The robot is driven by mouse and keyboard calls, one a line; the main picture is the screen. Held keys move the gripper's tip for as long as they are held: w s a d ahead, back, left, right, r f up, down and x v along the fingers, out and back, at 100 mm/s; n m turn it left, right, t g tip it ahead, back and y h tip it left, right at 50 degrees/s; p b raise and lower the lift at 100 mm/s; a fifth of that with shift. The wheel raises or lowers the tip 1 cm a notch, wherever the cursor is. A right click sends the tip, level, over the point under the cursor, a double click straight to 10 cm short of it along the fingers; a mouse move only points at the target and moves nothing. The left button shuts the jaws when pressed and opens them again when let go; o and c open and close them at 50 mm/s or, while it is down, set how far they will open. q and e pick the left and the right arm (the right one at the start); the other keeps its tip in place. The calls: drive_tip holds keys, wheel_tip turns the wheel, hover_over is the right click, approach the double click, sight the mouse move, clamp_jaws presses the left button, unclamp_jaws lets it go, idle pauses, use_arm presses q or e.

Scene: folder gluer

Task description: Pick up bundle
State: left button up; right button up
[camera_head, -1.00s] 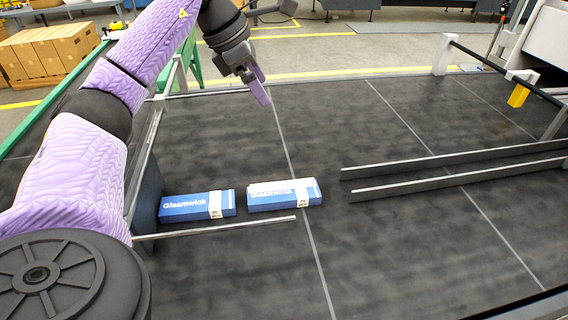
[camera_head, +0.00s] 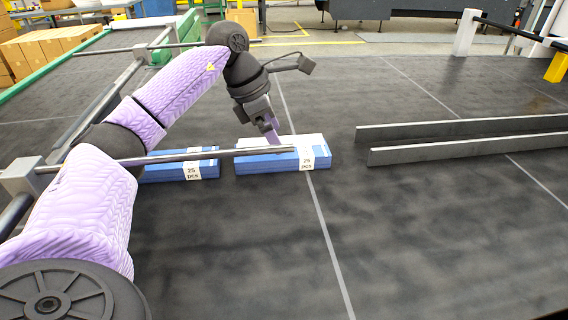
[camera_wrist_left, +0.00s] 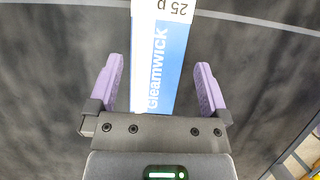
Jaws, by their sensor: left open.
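Two blue and white bundles with white "25 pcs" bands lie on the dark table. The right bundle (camera_head: 262,163) is beside the left bundle (camera_head: 180,170), with a small gap between them. My left gripper (camera_head: 273,135) is over the right bundle, coming down from behind it. In the left wrist view the left gripper (camera_wrist_left: 158,90) is open. Its two purple fingers are on either side of a bundle (camera_wrist_left: 168,62) marked "Gleamwick", with a gap on each side. Whether the fingers are level with the bundle is hard to tell. My right gripper is not in view.
A thin metal rail (camera_head: 215,155) crosses in front of the bundles in the head view. Two long parallel metal guides (camera_head: 460,130) lie to the right. Cardboard boxes (camera_head: 55,42) stand at the back left. The front middle of the table is clear.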

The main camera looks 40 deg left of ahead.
sight(282, 156)
use_arm(q)
drive_tip(key=b+x, duration=0.2)
drive_tip(key=x, duration=0.3)
drive_tip(key=shift+s+a+f, duration=0.1)
drive_tip(key=shift+a+f, duration=0.05)
drive_tip(key=shift+c, duration=0.7)
drive_tip(key=c, duration=0.9)
drive_tip(key=shift+c, duration=0.3)
